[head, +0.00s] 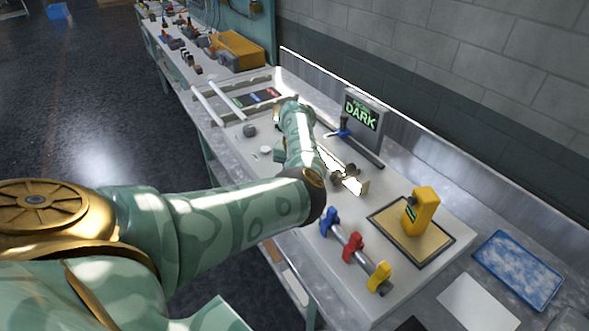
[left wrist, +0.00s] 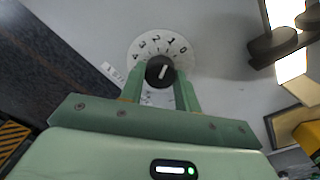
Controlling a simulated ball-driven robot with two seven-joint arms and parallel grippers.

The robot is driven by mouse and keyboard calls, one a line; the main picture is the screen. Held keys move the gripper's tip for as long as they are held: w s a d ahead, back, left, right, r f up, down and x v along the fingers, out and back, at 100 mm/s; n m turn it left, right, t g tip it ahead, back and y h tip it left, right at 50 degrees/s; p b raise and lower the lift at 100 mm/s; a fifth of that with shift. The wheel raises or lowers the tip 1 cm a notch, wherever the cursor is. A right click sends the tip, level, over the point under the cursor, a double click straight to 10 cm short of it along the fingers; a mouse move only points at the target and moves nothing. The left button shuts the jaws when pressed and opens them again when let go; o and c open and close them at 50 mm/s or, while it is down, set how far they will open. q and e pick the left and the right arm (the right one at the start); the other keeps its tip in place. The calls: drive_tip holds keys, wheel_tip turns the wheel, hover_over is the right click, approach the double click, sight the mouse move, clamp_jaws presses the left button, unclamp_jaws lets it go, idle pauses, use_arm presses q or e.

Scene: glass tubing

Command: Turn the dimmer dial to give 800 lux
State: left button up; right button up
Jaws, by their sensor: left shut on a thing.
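The dimmer dial (left wrist: 160,70) is a black knob with a white pointer line on a pale round scale (left wrist: 178,48) marked with numbers from 0 upward. The pointer leans up and slightly right, roughly toward the 1; its exact reading is too small to tell. My left gripper (left wrist: 159,86) is shut on the knob, one finger on each side. In the head view my left arm hides the dial and the gripper's tips. My right gripper is not in view.
A brightly lit fixture (head: 352,184) stands right of my left forearm. Blue, red and yellow clamps (head: 353,247), a yellow device (head: 421,211) on a tan mat and a blue tray (head: 517,268) are nearer. A metal frame (head: 207,104) lies beyond the arm.

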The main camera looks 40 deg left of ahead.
use_arm(q)
drive_tip(key=shift+a+r, duration=0.1)
drive_tip(key=o, duration=1)
drive_tip(key=r+p, duration=0.1)
drive_tip(key=r, duration=0.4)
drive_tip(key=r+p, duration=0.1)
drive_tip(key=r, duration=0.4)
drive_tip(key=r+p, duration=0.1)
drive_tip(key=r, duration=0.5)
drive_tip(key=shift+w+d+r, duration=0.1)
drive_tip(key=shift+w+d, duration=0.05)
drive_tip(key=shift+d, duration=0.15)
